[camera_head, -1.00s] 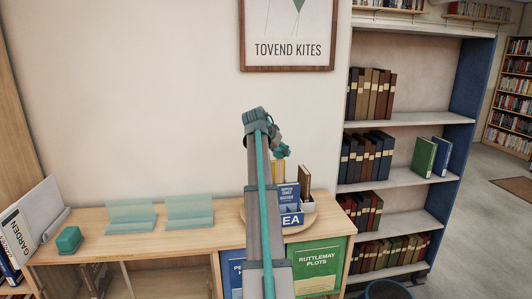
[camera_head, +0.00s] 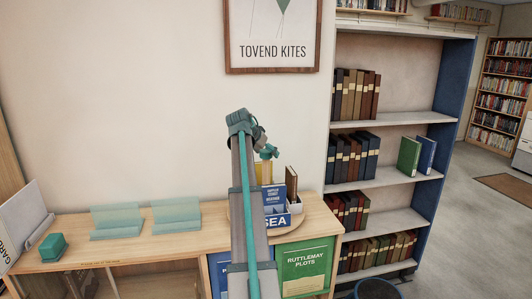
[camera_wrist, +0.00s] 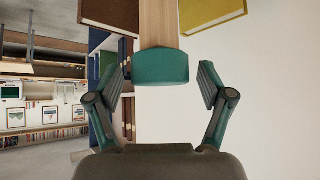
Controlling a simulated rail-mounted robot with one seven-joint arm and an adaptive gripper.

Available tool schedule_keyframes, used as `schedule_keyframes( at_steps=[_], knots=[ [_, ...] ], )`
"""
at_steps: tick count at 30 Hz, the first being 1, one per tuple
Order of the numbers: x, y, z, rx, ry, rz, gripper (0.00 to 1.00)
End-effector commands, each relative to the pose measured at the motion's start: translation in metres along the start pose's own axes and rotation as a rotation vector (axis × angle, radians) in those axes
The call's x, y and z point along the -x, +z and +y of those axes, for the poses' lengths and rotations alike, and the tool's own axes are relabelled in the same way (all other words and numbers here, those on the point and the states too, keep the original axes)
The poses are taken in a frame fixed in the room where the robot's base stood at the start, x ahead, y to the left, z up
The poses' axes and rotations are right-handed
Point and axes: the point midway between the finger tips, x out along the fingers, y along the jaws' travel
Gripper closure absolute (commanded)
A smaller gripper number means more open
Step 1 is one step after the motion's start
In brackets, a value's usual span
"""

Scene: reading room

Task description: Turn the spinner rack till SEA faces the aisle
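The spinner rack (camera_head: 296,219) stands on the cabinet top. It has a round wooden base and holds a few books. Its blue SEA label (camera_head: 276,222) faces the front of the cabinet, partly beside my arm. My arm hides the rack's left part. My gripper (camera_head: 267,153) is above the rack. In the wrist view, my gripper (camera_wrist: 166,85) is open, its two fingers apart. A wooden post with a teal cap (camera_wrist: 160,67) shows between and just beyond the fingertips, with gaps on both sides. A brown book (camera_wrist: 110,14) and a yellow book (camera_wrist: 211,13) flank the post.
Two clear teal stands (camera_head: 117,222) and a teal block (camera_head: 53,247) sit on the cabinet top (camera_head: 150,249). A green RUTTLEMAY PLOTS panel (camera_head: 306,268) is below the rack. A tall bookshelf (camera_head: 392,110) stands close on the right. The wall is behind.

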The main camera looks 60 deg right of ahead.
Motion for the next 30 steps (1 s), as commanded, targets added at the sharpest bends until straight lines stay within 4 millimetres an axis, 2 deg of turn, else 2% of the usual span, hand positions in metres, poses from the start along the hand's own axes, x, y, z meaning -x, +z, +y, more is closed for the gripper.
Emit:
schedule_keyframes(
  at_steps=[7,11,24,30],
  knots=[
    [0.003,0.0,0.0,0.001,-0.001,0.001,0.2],
    [0.015,0.0,0.0,0.001,-0.001,0.002,0.2],
    [0.094,0.0,0.0,0.0,-0.002,0.001,0.2],
    [0.115,0.0,0.0,0.001,0.0,0.001,0.2]
  ],
)
